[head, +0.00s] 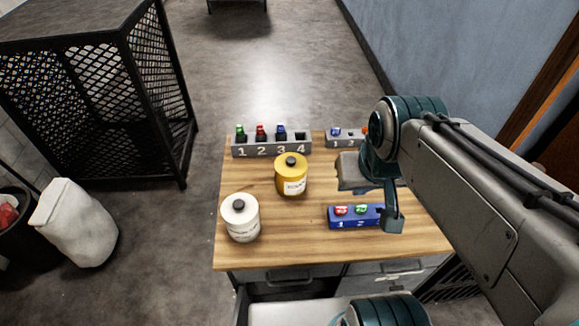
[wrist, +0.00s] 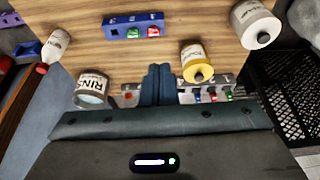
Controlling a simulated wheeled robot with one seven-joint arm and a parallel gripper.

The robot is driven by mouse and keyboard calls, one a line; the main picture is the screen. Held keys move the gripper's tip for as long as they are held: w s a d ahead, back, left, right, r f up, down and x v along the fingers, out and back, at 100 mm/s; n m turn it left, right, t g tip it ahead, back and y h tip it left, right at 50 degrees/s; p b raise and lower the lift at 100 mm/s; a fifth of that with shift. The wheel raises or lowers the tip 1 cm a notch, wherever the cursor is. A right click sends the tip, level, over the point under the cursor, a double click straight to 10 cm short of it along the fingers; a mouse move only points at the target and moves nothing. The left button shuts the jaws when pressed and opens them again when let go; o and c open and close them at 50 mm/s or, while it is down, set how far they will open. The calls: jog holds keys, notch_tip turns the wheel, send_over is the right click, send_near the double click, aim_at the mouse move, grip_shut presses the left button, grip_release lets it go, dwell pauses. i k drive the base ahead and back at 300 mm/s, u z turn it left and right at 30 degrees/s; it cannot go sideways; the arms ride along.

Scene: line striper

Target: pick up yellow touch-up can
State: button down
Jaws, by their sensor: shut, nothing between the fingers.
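The yellow can (head: 291,178) with a dark cap and a white label stands upright on the wooden table, left of my arm. In the wrist view the yellow can (wrist: 195,62) is to the right of my gripper (wrist: 158,68). My gripper's two teal fingers are together with nothing between them, apart from the can.
A white can (head: 240,218) stands front left of the yellow one. A numbered grey rack (head: 270,148) is behind it, a blue rack (head: 343,222) to its right. The wrist view shows a RINSE container (wrist: 92,88) and a red-capped bottle (wrist: 56,46) left of the fingers.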

aim_at(288, 187)
jog(key=k, duration=0.5)
jog(key=u, duration=2.55)
jog(key=k, duration=1.4)
jog(key=z, duration=1.85)
jog(key=i, duration=0.55)
jog(key=z, duration=0.05)
